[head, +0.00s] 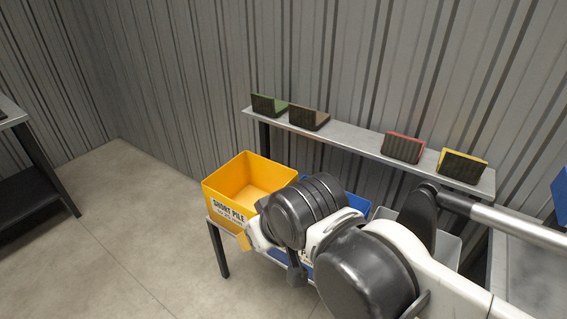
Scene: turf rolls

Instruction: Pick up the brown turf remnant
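A brown, dark-edged L-shaped piece (309,118) stands on a narrow grey shelf (348,135) against the wall. It is the only brown turf-like thing I can make out. My arm reaches in from the lower right, over the bins in front of the shelf. The end of my arm is largely hidden behind its own links, so I cannot make out my gripper's fingers or anything between them. The arm is apart from the brown piece in the picture, below it.
Green (268,105), red (402,148) and yellow (462,165) pieces share the shelf. A yellow bin (222,190) labelled "SHORT PILE", a blue bin (352,200) and a grey bin (446,246) stand below. A dark-legged table (38,160) is at far left. The left floor is clear.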

